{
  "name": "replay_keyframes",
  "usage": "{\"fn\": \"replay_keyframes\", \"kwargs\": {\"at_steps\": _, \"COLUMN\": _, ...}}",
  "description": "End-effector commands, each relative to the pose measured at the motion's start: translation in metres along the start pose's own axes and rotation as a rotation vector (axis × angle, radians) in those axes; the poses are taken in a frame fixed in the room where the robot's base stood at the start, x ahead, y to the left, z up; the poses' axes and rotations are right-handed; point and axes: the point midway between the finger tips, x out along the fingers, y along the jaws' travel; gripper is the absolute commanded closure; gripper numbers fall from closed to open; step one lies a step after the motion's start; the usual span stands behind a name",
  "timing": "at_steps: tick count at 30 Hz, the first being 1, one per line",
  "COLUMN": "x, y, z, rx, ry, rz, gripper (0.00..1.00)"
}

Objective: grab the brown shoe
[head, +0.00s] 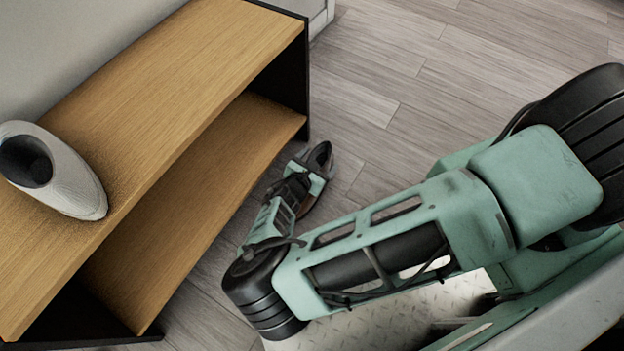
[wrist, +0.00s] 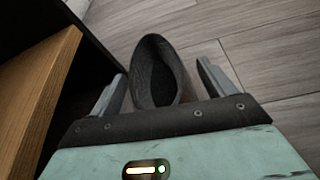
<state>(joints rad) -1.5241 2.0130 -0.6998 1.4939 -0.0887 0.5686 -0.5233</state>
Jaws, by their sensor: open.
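The shoe (wrist: 170,24) shows in the wrist view as a dark brownish-grey form with a dark lining in its opening. It lies on the floor, and its near end is between my two fingers. My gripper (wrist: 161,72) is open, with one finger on each side of the shoe and visible space beside it. Whether either finger touches it, I cannot tell. In the head view my gripper (head: 318,160) is low by the floor, beside the shelf's end. There the shoe is mostly hidden by my gripper and wrist.
A wooden shelf unit (head: 190,70) with black sides stands at the left; its edge (wrist: 45,85) is close to my left finger in the wrist view. A pale rounded object (head: 75,180) with a dark opening sits on top. The plank floor (head: 420,60) is clear beyond and right.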

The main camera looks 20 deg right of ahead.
Motion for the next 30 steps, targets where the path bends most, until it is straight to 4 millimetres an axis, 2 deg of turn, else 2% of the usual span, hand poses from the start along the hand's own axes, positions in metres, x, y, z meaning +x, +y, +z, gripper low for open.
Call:
{"fn": "replay_keyframes", "kwargs": {"at_steps": 4, "x": -0.001, "y": 0.000, "z": 0.001, "rx": 0.000, "ry": 0.001, "rz": 0.000, "gripper": 0.18}}
{"fn": "replay_keyframes", "kwargs": {"at_steps": 5, "x": -0.001, "y": 0.000, "z": 0.001, "rx": 0.000, "ry": 0.001, "rz": 0.000, "gripper": 0.24}}
{"fn": "replay_keyframes", "kwargs": {"at_steps": 10, "x": -0.001, "y": 0.000, "z": 0.001, "rx": 0.000, "ry": 0.001, "rz": 0.000, "gripper": 0.71}}
{"fn": "replay_keyframes", "kwargs": {"at_steps": 11, "x": -0.001, "y": 0.000, "z": 0.001, "rx": 0.000, "ry": 0.001, "rz": 0.000, "gripper": 0.75}}
{"fn": "replay_keyframes", "kwargs": {"at_steps": 20, "x": -0.003, "y": 0.001, "z": 0.006, "rx": 0.001, "ry": 0.000, "rz": 0.001, "gripper": 0.75}}
{"fn": "replay_keyframes", "kwargs": {"at_steps": 23, "x": -0.009, "y": 0.003, "z": 0.019, "rx": 0.002, "ry": 0.001, "rz": 0.000, "gripper": 0.75}}
{"fn": "replay_keyframes", "kwargs": {"at_steps": 30, "x": -0.028, "y": 0.008, "z": 0.065, "rx": 0.002, "ry": 0.000, "rz": 0.000, "gripper": 0.75}}
